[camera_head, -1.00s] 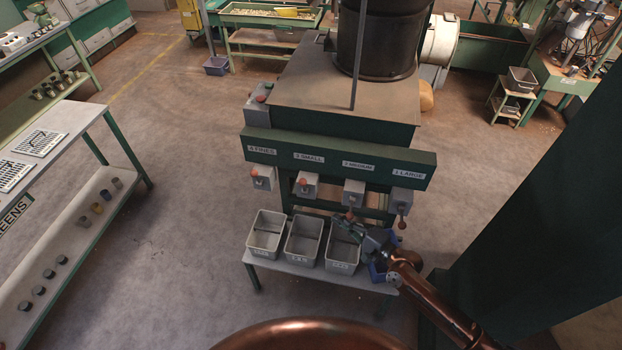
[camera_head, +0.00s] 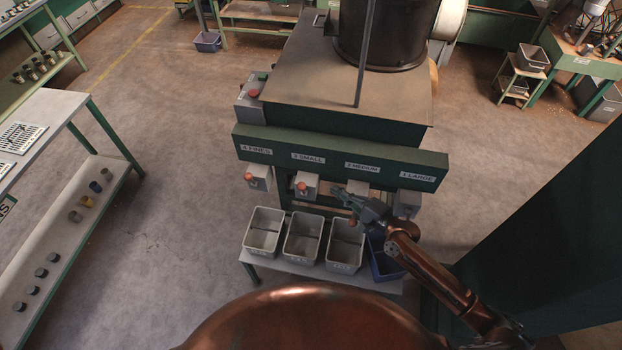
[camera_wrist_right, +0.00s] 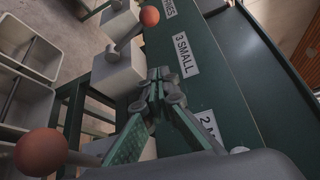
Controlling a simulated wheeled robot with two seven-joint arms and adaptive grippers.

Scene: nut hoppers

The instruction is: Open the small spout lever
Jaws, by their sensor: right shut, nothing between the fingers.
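The small spout (camera_head: 309,190) is a grey box under the "3 SMALL" label on the green hopper beam. Its lever's red ball knob (camera_head: 301,186) shows at the box's front left. In the right wrist view the small spout's box (camera_wrist_right: 117,70) has the lever running up to a red knob (camera_wrist_right: 149,15). My right gripper (camera_head: 339,190) is shut and empty, in front of the medium spout and to the right of the small spout. In the right wrist view its closed fingertips (camera_wrist_right: 159,73) point toward the small spout, apparently apart from its lever. My left gripper is out of view.
The fines spout (camera_head: 259,178) is at left; the medium spout (camera_head: 357,192) and large spout (camera_head: 407,204) are right. A red knob (camera_wrist_right: 41,152) hangs near my right gripper. Grey bins (camera_head: 303,238) and a blue bin (camera_head: 383,262) stand below on a low bench.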

